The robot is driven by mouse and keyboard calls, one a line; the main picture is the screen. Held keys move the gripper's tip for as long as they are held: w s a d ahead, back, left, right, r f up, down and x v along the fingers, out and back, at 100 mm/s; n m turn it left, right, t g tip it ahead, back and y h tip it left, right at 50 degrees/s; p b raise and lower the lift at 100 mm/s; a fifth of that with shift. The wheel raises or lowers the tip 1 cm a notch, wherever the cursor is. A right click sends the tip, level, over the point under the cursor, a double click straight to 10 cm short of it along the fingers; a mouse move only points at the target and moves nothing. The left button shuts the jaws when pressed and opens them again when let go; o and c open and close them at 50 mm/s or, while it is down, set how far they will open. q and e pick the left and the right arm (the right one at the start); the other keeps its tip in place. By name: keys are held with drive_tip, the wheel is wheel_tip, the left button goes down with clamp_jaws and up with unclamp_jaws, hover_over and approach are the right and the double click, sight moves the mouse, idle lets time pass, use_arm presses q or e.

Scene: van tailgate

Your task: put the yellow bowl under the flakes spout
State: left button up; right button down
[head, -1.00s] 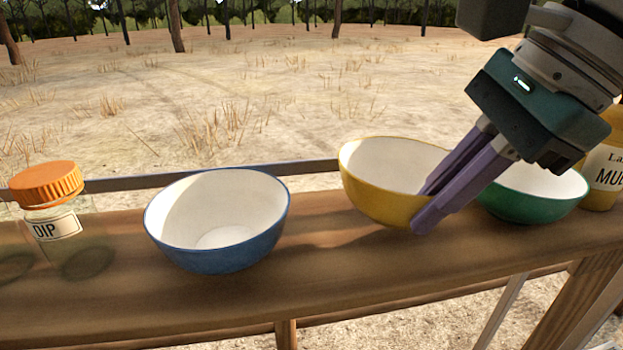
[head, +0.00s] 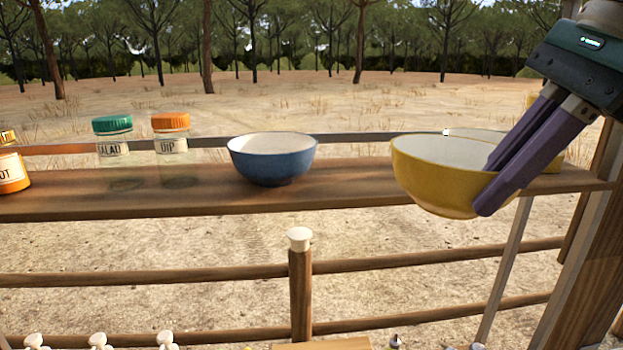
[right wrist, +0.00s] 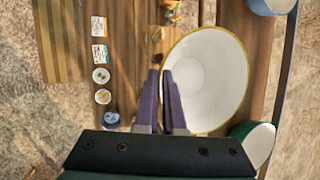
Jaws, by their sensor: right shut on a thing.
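The yellow bowl (head: 435,178) with a white inside is at the right of the head view, upright, in front of the shelf's edge. My right gripper (head: 487,188) is shut on its right-hand rim, one finger inside and one outside. In the right wrist view the bowl (right wrist: 208,82) shows its empty white inside, with the right gripper's fingers (right wrist: 164,85) at its rim. No flakes spout can be made out in these frames. My left gripper is not in view.
A blue bowl (head: 272,160) stands on the wooden shelf (head: 205,190), left of the yellow bowl. Jars with green (head: 112,135) and orange lids (head: 171,133) stand further left. The green bowl (right wrist: 258,140) shows in the right wrist view. A post (head: 300,290) and rails stand below.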

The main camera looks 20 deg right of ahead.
drive_tip(key=shift+s+a+r+n+p, duration=0.2)
drive_tip(key=shift+n+p, duration=0.1)
drive_tip(key=shift+n, duration=0.1)
drive_tip(key=s+a+r+n+g+p, duration=0.2)
drive_tip(key=a+r+n+g+p, duration=0.1)
drive_tip(key=n, duration=0.7)
drive_tip(key=s+a+r+n+g+p, duration=0.3)
drive_tip(key=a+r+n+g+p, duration=0.1)
drive_tip(key=n, duration=0.6)
drive_tip(key=shift+s+a+r+g+p, duration=0.3)
drive_tip(key=shift+r+g, duration=0.2)
drive_tip(key=shift+g, duration=0.3)
